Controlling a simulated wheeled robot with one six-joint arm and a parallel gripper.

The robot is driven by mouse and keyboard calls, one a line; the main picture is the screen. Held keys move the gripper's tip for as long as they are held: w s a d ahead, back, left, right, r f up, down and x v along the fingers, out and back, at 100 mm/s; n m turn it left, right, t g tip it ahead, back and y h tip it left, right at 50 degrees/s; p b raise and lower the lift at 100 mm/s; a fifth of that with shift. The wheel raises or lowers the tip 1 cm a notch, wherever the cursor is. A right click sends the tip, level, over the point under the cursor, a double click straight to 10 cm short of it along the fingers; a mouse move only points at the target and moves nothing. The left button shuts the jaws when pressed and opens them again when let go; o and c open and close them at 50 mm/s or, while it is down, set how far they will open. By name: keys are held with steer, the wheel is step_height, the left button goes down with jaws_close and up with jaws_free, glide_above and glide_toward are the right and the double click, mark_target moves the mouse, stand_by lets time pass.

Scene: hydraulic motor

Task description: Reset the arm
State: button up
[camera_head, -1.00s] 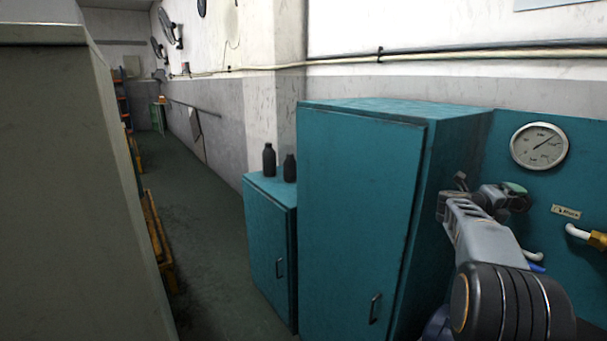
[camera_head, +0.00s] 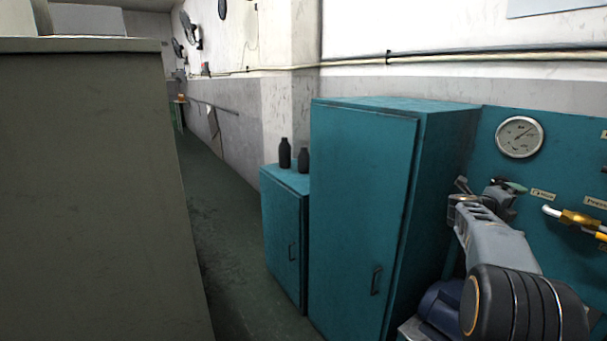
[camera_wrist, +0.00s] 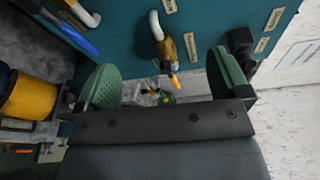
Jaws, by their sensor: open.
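My arm reaches up from the lower right of the head view, beside the teal panel (camera_head: 560,150). My gripper (camera_head: 508,188) is small there, and its jaws are hard to make out. In the wrist view my gripper (camera_wrist: 165,85) is open, with its two green pads wide apart and nothing between them. Beyond the pads is the teal panel with a brass and yellow valve fitting (camera_wrist: 166,52) on a white pipe. The fitting appears beyond the jaws, not held.
A tall teal cabinet (camera_head: 365,200) stands left of my arm, with a lower teal cabinet (camera_head: 285,225) bearing two dark bottles (camera_head: 294,155). A large grey cabinet (camera_head: 95,200) fills the left. A floor aisle (camera_head: 225,240) runs between. A round gauge (camera_head: 519,137) is on the panel.

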steer(key=w+a+f+n+t+y, duration=0.4)
steer(key=a+f+n+t+y, duration=0.15)
steer(key=n, duration=0.45)
steer(key=s+a+f+n+y, duration=0.2)
steer(key=a+f+n+y, duration=0.15)
steer(key=a+n, duration=0.35)
steer(key=s+a+f+n+y, duration=0.15)
steer(key=a+n+y, duration=0.3)
steer(key=a, duration=0.45)
steer(key=s+a+f+n+g, duration=0.2)
steer(key=s+a+n, duration=0.2)
steer(key=s, duration=0.5)
steer(key=s+a+f+n+g+y, duration=0.1)
steer(key=s+a+f+n+g, duration=0.1)
steer(key=s+a+n, duration=0.2)
steer(key=s+a+f+n+g+y, duration=0.1)
steer(key=s+a+f+n+g, duration=0.2)
steer(key=s+a, duration=0.5)
steer(key=shift+s+a+n, duration=0.4)
steer(key=shift+s+n, duration=0.35)
steer(key=shift+s, duration=2.25)
steer(key=shift+y, duration=0.25)
